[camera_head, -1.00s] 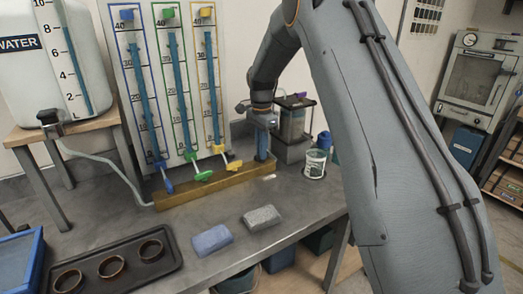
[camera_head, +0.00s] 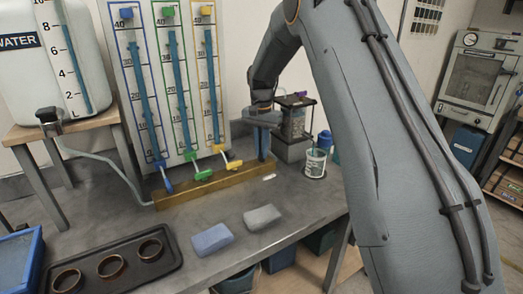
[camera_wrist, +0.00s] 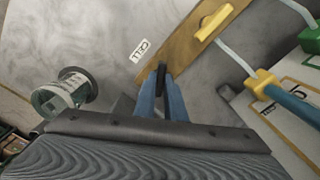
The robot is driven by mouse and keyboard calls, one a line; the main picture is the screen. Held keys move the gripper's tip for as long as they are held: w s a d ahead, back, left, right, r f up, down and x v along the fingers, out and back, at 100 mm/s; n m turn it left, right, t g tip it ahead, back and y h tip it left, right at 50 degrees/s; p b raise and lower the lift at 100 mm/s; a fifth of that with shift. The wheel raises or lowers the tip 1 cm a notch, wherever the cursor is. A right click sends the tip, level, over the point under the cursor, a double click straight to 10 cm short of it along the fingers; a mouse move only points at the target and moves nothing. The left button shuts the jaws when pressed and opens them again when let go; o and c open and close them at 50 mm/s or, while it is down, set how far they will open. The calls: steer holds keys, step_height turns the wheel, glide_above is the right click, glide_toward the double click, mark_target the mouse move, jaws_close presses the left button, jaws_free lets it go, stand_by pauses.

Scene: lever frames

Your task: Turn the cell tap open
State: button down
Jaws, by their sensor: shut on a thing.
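My gripper (camera_head: 262,155) is at the right end of the brass manifold bar (camera_head: 205,190), pointing down. In the wrist view its two blue fingers (camera_wrist: 161,85) are shut on a small dark lever (camera_wrist: 160,76), beside a white label (camera_wrist: 140,50) reading CELL. The lever is the cell tap's handle; most of it is hidden between the fingers. In the head view my gripper covers this tap. Three other taps sit along the bar: blue (camera_head: 164,177), green (camera_head: 197,174) and yellow (camera_head: 227,163).
The gauge board (camera_head: 168,80) stands just behind the bar. A clear tank (camera_head: 296,118) and a labelled cup (camera_head: 315,162) stand close right of my gripper. Bench between is clear.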

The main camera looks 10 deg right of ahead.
steer(key=n, duration=0.5)
steer(key=shift+w+r+n, duration=0.1)
steer(key=shift+n, duration=0.2)
steer(key=n, duration=0.5)
steer(key=shift+n, duration=0.3)
steer(key=shift+r, duration=0.1)
steer(key=c, duration=1.8)
jaws_free()
steer(key=shift+a+r+b, duration=0.1)
steer(key=shift+r+b, duration=1.1)
steer(key=shift+r, duration=2.6)
steer(key=s+f+m, duration=0.1)
steer(key=s+f, duration=0.2)
steer(key=s, duration=0.9)
steer(key=s+f+m, duration=0.1)
steer(key=s+f, duration=0.3)
steer(key=s, duration=0.8)
steer(key=s+f+m, duration=0.1)
steer(key=s+f, duration=0.3)
steer(key=s, duration=0.8)
steer(key=shift+f+t, duration=0.15)
steer(key=shift+t, duration=0.25)
